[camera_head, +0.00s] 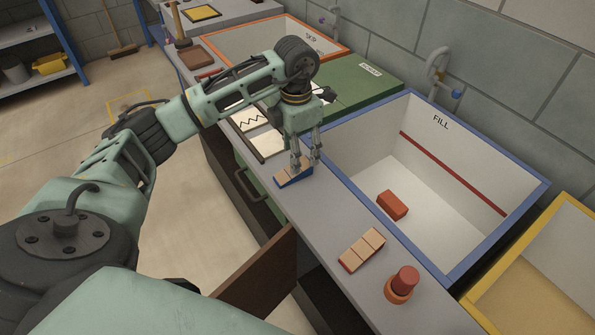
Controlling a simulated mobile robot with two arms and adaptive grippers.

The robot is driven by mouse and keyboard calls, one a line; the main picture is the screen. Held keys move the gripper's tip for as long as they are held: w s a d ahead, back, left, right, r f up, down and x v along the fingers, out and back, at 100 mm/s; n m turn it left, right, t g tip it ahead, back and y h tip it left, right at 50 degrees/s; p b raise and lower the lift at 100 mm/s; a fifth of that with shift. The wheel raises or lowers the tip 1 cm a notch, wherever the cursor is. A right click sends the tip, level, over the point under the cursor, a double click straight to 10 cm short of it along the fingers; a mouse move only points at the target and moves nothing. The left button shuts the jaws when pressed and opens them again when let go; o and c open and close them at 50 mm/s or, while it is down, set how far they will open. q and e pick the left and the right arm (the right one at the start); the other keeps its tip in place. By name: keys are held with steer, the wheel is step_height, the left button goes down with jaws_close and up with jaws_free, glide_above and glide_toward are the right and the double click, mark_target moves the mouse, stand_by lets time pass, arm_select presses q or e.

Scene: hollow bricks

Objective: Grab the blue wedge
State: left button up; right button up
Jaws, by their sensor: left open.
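The blue wedge (294,181) lies on the grey counter ledge in front of the blue-rimmed bin. Its side is blue and its top is pale wood colour. My left gripper (306,163) points down right over the wedge, with its fingers apart. The fingertips are close to the wedge's far end and partly cover it. I cannot tell whether they touch it. My right gripper is not in view.
The blue-rimmed FILL bin (437,220) holds a red brick (392,205). A red-sided, wood-topped block (361,250) and a red peg in an orange ring (398,293) stand on the ledge. A green lid (360,85) lies behind my arm. An open brown panel (262,275) sticks out in front.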

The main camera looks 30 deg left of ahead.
arm_select(q)
steer(key=shift+s+f, duration=0.2)
steer(key=shift+f, duration=0.25)
step_height(320, 180, down, 5)
steer(key=shift+r+p, duration=0.15)
steer(key=shift+p, duration=0.5)
steer(key=c, duration=1.3)
